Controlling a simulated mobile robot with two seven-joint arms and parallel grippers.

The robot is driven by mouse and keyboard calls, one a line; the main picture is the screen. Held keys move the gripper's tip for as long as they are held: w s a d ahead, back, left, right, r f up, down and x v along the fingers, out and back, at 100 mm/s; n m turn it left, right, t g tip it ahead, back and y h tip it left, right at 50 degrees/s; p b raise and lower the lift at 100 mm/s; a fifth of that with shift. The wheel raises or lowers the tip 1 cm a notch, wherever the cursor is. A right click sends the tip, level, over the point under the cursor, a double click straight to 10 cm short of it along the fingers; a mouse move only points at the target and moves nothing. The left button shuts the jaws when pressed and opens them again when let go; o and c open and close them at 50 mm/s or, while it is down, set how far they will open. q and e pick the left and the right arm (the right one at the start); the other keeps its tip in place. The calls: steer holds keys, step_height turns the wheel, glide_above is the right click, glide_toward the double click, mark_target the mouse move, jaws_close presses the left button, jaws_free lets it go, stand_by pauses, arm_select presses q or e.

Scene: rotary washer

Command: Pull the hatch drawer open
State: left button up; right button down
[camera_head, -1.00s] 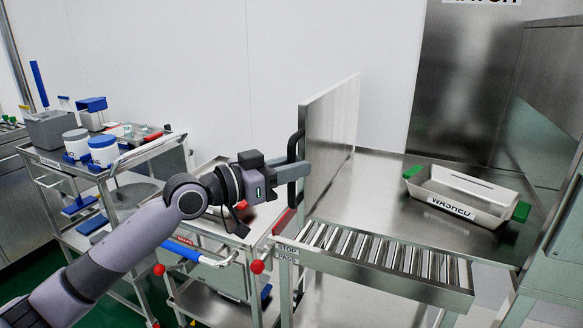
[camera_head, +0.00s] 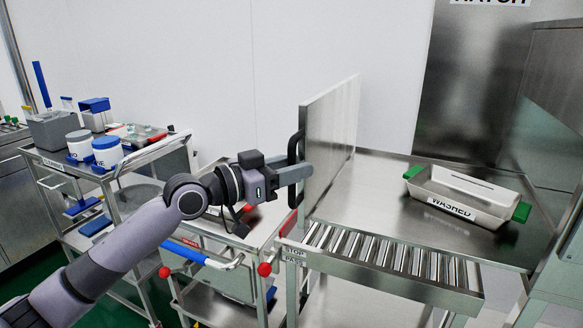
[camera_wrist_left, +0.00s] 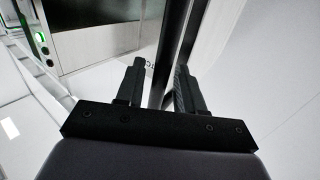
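The hatch drawer shows in the head view as an upright steel panel (camera_head: 334,135) at the left end of the steel table. A black vertical handle (camera_head: 293,185) is on its left face. My left gripper (camera_head: 305,172) reaches this handle from the left. In the left wrist view its two fingers (camera_wrist_left: 160,88) stand a short way apart, on either side of a dark bar that looks like the handle (camera_wrist_left: 175,45). My right gripper is not in view.
The steel table (camera_head: 385,185) carries a tray marked WASHED (camera_head: 455,205), with green ends. A roller strip (camera_head: 385,255) runs along its front. A trolley with a blue handle (camera_head: 185,251) and red knobs stands below my left arm. Another trolley (camera_head: 55,160) with containers stands at the left.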

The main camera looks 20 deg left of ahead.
arm_select(q)
steer(key=b+v, duration=0.2)
steer(key=v, duration=0.5)
stand_by(0.4)
steer(key=shift+f, duration=0.1)
steer(key=s+d+f+n+y+p, duration=0.1)
steer(key=s+f+n+y+p, duration=0.1)
steer(key=f, duration=0.8)
steer(key=s+d+f+n+y+p, duration=0.1)
steer(key=s+d+f+y, duration=0.1)
steer(key=f, duration=0.7)
steer(key=s+d+f+n+g+y+p, duration=0.1)
steer(key=s+f+g+y, duration=0.1)
steer(key=s+f, duration=0.6)
steer(key=s+d+f+g+y+p, duration=0.1)
steer(key=s+f+g+y+p, duration=0.1)
steer(key=s+f, duration=0.7)
steer(key=shift+s+d+f+n, duration=0.25)
steer(key=shift+s+n, duration=0.15)
steer(key=shift+s, duration=0.1)
